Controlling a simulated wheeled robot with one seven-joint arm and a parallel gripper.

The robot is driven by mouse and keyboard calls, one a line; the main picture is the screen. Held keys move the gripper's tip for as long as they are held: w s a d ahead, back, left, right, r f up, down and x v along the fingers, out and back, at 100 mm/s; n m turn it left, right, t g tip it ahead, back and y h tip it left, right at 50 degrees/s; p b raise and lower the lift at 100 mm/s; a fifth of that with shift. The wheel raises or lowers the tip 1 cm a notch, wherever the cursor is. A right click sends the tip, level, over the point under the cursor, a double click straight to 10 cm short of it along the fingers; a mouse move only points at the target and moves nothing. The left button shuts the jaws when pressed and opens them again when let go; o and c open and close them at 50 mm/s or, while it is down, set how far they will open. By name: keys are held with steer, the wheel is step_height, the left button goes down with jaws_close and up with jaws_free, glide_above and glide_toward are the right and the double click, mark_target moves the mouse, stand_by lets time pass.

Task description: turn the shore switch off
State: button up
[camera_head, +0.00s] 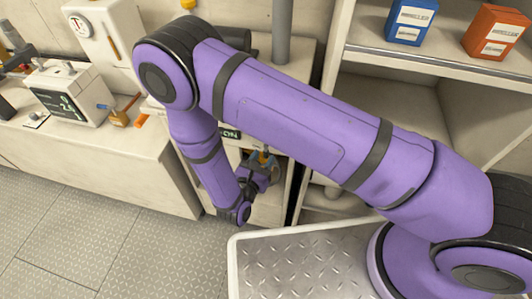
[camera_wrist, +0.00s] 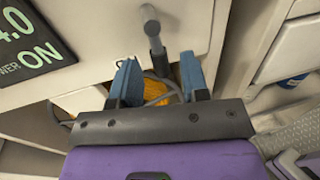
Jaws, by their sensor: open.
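In the wrist view a grey lever with a round-ended handle (camera_wrist: 154,35) stands out from a pale panel. No label naming it as the shore switch is legible. A dark display (camera_wrist: 35,45) to its left reads "4.0" and "POWER ON", partly cut off by the frame. My gripper (camera_wrist: 160,78) is open, with its two blue fingers apart. The lower part of the lever shows between and just beyond the fingertips; I cannot tell whether they touch it. In the head view my gripper (camera_head: 262,163) is by the cabinet front, and my arm hides most of the panel.
Something yellow (camera_wrist: 155,92) with a grey loop lies behind the fingers. A blue box (camera_head: 410,22) and an orange box (camera_head: 493,32) stand on the right shelf. Floor at left is clear.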

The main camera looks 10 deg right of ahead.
steer(key=shift+x, duration=1.3)
steer(key=shift+c, duration=0.2)
jaws_close()
steer(key=shift+d+n, duration=0.1)
steer(key=shift+n, duration=0.2)
steer(key=shift+s+d+r+n+t+y, duration=0.2)
steer(key=shift+d+r+n+t+y, duration=0.3)
steer(key=shift+n, duration=2.75)
steer(key=shift+s+d+r+n+t+y, duration=0.25)
steer(key=shift+d+r+n+t, duration=0.45)
steer(key=shift+n, duration=2.6)
steer(key=shift+s+d+r+n+t+y, duration=0.2)
steer(key=shift+d+r+n+t+y, duration=0.35)
steer(key=shift+n, duration=2.7)
steer(key=shift+a+r, duration=0.1)
steer(key=shift+r, duration=0.05)
